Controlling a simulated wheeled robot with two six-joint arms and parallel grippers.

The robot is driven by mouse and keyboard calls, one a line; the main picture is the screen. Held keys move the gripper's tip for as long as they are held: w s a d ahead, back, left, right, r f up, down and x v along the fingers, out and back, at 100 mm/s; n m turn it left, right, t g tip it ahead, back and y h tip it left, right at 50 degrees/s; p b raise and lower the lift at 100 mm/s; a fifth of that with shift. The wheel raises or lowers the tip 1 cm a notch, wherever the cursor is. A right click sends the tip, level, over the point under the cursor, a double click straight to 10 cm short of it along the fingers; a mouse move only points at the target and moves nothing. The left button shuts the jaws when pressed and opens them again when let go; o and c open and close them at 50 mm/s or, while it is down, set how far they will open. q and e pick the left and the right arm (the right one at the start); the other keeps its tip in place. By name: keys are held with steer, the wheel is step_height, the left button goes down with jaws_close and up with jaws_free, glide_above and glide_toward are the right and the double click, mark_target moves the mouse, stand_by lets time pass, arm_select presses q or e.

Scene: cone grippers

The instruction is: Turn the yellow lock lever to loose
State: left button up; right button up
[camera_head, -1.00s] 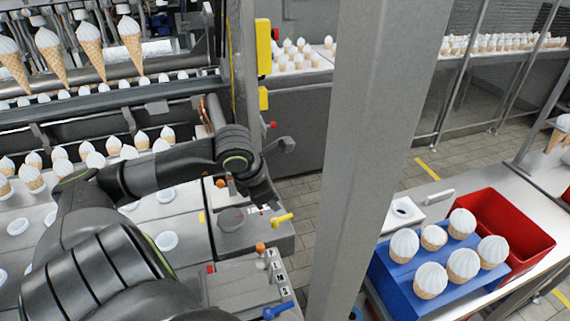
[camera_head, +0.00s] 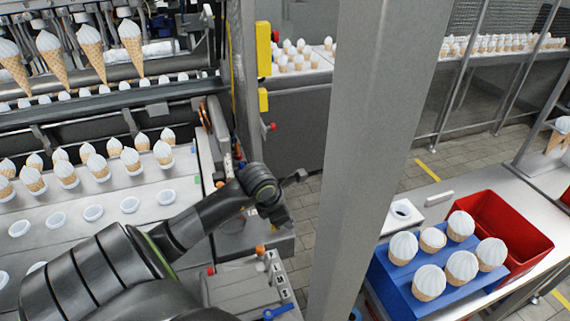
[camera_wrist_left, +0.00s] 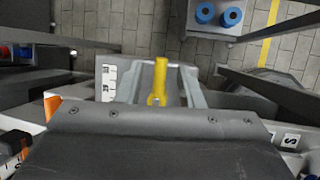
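The yellow lock lever (camera_wrist_left: 160,78) points up in the left wrist view, away from a grey panel edge. The gripper hides it in the head view. My left gripper (camera_wrist_left: 155,70) has one grey finger on each side of the lever, with gaps showing, so it is open around it. I cannot tell whether the lever lies at the depth of the fingertips. In the head view the left gripper (camera_head: 291,199) hangs over the machine's right corner. A white label (camera_wrist_left: 109,82) with dark marks shows left of the lever. My right gripper is not in view.
A blue lever (camera_head: 276,312) and an orange knob (camera_head: 260,250) sit on the machine nearer me. A grey post (camera_head: 370,150) stands right of the gripper. Beyond it are a blue cone holder (camera_head: 400,290) and a red bin (camera_head: 510,235).

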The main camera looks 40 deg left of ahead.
arm_select(q)
steer(key=shift+f, duration=0.15)
jaws_close()
